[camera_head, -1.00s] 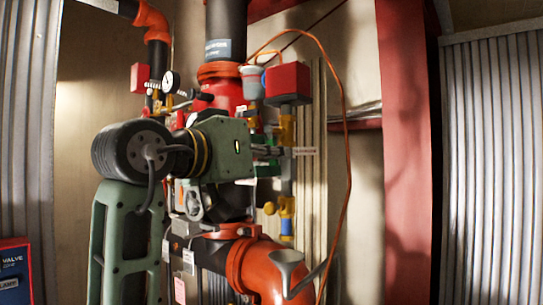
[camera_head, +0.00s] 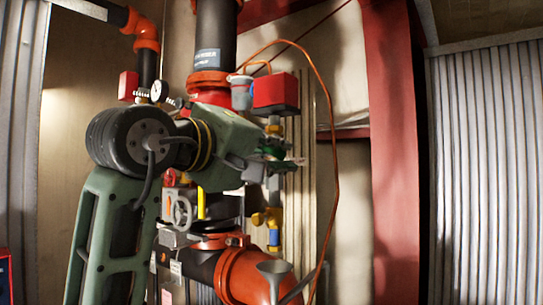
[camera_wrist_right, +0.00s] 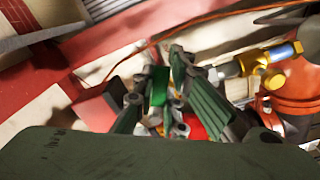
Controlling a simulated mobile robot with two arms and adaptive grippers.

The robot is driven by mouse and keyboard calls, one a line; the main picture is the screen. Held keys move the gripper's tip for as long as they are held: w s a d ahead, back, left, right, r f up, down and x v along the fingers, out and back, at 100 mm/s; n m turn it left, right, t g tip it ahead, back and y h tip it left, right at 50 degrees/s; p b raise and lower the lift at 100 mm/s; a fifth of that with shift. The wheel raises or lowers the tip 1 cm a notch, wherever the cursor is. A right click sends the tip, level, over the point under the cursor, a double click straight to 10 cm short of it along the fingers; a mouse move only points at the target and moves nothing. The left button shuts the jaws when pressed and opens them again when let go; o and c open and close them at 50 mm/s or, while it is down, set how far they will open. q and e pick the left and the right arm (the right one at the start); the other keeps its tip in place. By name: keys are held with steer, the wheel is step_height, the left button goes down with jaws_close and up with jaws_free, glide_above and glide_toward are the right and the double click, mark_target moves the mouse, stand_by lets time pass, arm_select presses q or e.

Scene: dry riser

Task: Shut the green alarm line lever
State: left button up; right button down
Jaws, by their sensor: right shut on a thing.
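The green lever (camera_wrist_right: 158,88) shows between the fingers of my right gripper in the right wrist view. In the head view, a bit of bright green (camera_head: 271,150) shows beside the gripper, below the red box. My right gripper (camera_head: 282,162) is at the small brass-fitted pipe and is shut on the green lever. It also shows in the wrist view (camera_wrist_right: 165,98), where the fingers and housing cover part of the lever. The lever's exact angle is hard to tell. My left gripper is not in view.
A red box (camera_head: 275,93) and a grey cup-like fitting (camera_head: 242,93) sit just above. An orange cable (camera_head: 330,120) loops to the right. A brass valve (camera_wrist_right: 272,62) shows in the wrist view.

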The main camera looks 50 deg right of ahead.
steer(key=n, duration=0.2)
steer(key=r+n, duration=0.1)
steer(key=r+n+p, duration=0.1)
steer(key=n, duration=0.1)
steer(key=shift+s+n, duration=0.25)
steer(key=shift+n, duration=0.05)
steer(key=shift+r, duration=0.1)
stand_by(0.3)
steer(key=c, duration=1.8)
jaws_free()
steer(key=shift+o, duration=0.2)
steer(key=a, duration=1.2)
steer(key=shift+s, duration=0.45)
